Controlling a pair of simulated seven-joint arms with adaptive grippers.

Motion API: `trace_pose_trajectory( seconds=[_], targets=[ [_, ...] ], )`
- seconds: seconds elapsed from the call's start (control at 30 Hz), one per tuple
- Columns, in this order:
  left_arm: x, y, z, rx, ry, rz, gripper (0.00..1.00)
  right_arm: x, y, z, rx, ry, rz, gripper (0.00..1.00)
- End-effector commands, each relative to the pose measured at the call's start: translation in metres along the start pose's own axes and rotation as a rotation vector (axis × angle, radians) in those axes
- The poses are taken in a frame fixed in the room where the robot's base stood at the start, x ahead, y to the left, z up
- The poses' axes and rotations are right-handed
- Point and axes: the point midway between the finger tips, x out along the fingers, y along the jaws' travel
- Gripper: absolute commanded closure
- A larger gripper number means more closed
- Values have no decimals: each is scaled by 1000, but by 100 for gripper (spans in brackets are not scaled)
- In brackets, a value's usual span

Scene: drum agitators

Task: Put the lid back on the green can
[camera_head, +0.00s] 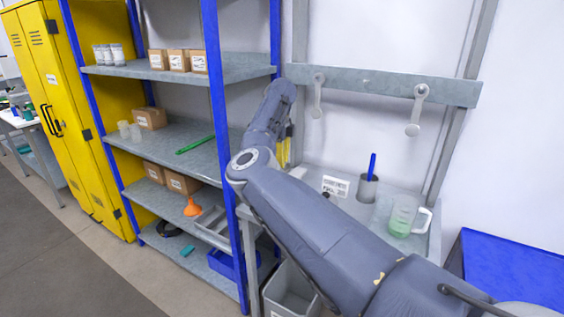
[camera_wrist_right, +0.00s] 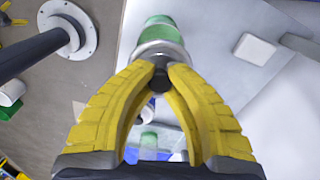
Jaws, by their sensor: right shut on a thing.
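In the right wrist view, the yellow fingers of my right gripper (camera_wrist_right: 161,76) are closed at their tips on a small dark knob. Just beyond the tips is a silvery round lid (camera_wrist_right: 160,53), and the knob appears to belong to it. The green can (camera_wrist_right: 160,30) shows beyond the lid, partly covered by it. I cannot tell whether the lid is seated on the can or held just apart from it. In the head view, the yellow fingers of my right gripper (camera_head: 284,146) show partly behind my arm. My left gripper is not in view.
A grey bench at right holds a metal cup with a blue stick (camera_head: 369,188), a glass jug with green liquid (camera_head: 402,218) and a label card (camera_head: 335,186). A blue-post shelf (camera_head: 216,120) and yellow cabinet (camera_head: 40,110) stand left. A grey bin (camera_head: 290,290) is below.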

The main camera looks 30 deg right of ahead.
Motion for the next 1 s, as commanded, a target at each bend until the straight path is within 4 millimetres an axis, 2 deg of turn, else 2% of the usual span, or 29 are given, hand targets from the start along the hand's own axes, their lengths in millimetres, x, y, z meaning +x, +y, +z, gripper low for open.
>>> trace_pose_trajectory(
  seconds=[0.27, 1.0],
  targets=[
    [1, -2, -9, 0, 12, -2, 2, 5, 0, 0, -71, -1, -1, 100],
    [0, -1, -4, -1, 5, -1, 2, 56, 0, 0, -69, -2, -1, 100]
  ],
)
